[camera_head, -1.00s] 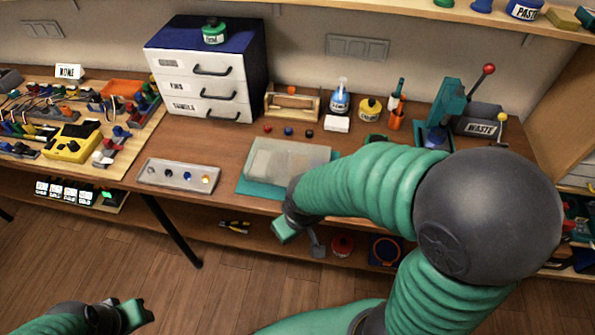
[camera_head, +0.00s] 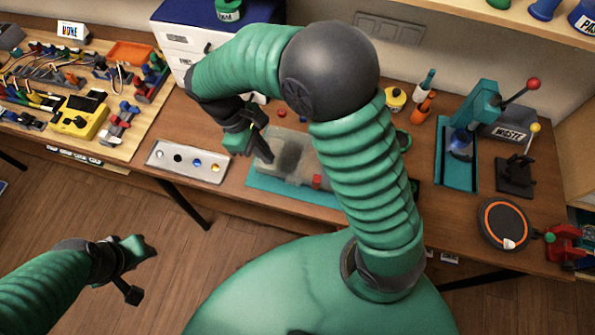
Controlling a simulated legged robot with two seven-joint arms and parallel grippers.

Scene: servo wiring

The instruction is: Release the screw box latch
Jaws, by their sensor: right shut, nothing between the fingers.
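The screw box (camera_head: 290,152) is a pale, translucent grey box on a teal mat (camera_head: 275,186) at the middle of the bench. A small red piece (camera_head: 317,182) shows at its front right; I cannot tell if it is the latch. My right gripper (camera_head: 251,146) is shut and empty at the left end of the box, pointing down. I cannot tell whether it touches the box. My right arm hides the box's right part. My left gripper (camera_head: 132,268) is low at the left, over the floor in the picture, away from the box. Its opening is unclear.
A grey tray (camera_head: 158,146) with coloured dots lies left of the mat. A white drawer cabinet (camera_head: 175,45) stands behind. A wiring board (camera_head: 100,146) is at the left. A teal press (camera_head: 455,165) and a round black pad (camera_head: 503,222) are at the right.

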